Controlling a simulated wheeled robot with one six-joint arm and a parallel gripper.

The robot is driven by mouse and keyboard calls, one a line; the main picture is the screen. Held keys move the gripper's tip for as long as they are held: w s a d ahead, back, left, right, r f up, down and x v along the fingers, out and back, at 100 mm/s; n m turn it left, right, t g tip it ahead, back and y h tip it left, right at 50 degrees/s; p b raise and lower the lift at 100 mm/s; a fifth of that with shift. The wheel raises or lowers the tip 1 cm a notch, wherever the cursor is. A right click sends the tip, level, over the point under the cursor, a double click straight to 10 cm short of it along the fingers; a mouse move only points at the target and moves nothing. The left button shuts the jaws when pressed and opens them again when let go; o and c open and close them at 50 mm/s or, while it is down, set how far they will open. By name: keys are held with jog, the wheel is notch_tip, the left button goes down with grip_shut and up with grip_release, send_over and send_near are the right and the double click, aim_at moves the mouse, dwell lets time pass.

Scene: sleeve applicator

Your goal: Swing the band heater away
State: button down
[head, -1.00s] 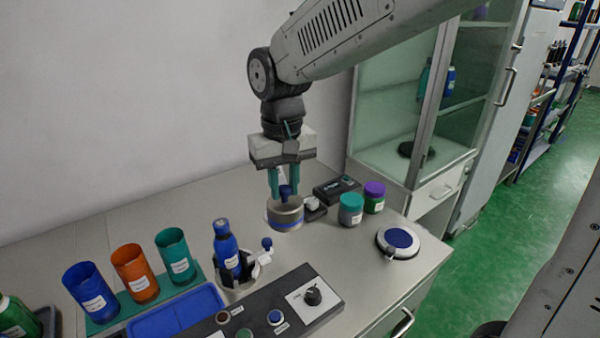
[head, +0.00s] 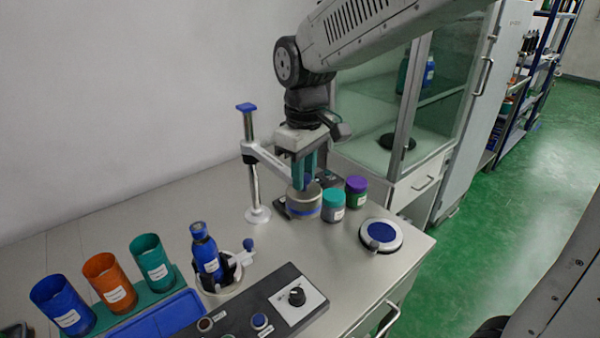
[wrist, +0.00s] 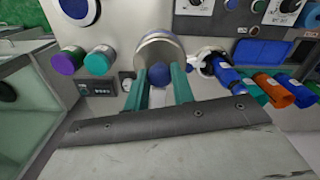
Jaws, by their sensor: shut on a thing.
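The band heater (head: 303,205) is a metallic ring with a blue stripe, carried on a pale swing arm (head: 268,160) from a chrome post with a blue cap (head: 250,185). My gripper (head: 304,180) is shut on the heater's blue knob (head: 309,183), which also shows between the teal fingers in the wrist view (wrist: 159,75). The heater (wrist: 160,48) hangs apart from the blue bottle (head: 206,252), which stands upright in a dark-clawed holder (head: 232,272). My fingers partly hide the knob and the arm's end.
A teal-lidded jar (head: 333,205) and a purple-lidded jar (head: 356,192) stand close right of the heater. A control panel (head: 270,308), a blue tray (head: 165,316) and coloured cups (head: 110,284) are at the front left.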

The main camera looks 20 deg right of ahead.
jog(key=shift+d, duration=0.15)
jog(key=c, duration=1.5)
grip_release()
jog(key=o, duration=0.3)
jog(key=shift+d, duration=0.2)
jog(key=shift+a, duration=0.15)
jog(key=shift+r, duration=0.1)
jog(key=shift+r, duration=0.2)
notch_tip(320, 180, up, 7)
jog(key=shift+r, duration=0.2)
